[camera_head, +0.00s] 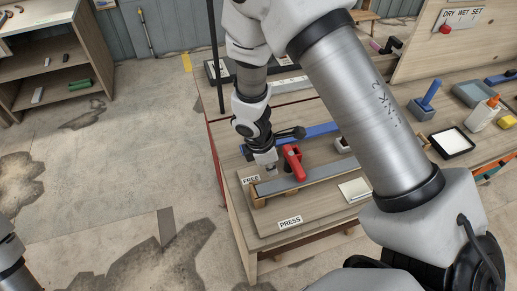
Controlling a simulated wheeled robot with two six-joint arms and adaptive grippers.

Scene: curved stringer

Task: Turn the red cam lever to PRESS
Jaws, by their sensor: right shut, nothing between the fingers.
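The red cam lever (294,163) stands on the fixture at the left end of the workbench. The FREE label (251,180) lies to its left and the PRESS label (290,222) lies below it at the board's front edge. My right gripper (271,170) is shut and empty, pointing down just left of the lever; whether it touches the lever I cannot tell. A long grey strip (318,179) runs along the board in front of the lever. Only a piece of my left arm shows at the lower left edge; its gripper is out of view.
A blue bar (318,131) lies behind the lever. A black-rimmed tray (452,142), a glue bottle (484,114) and a blue-handled block (425,101) stand on the right. My right arm hides the bench's middle. Open floor lies left of the bench.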

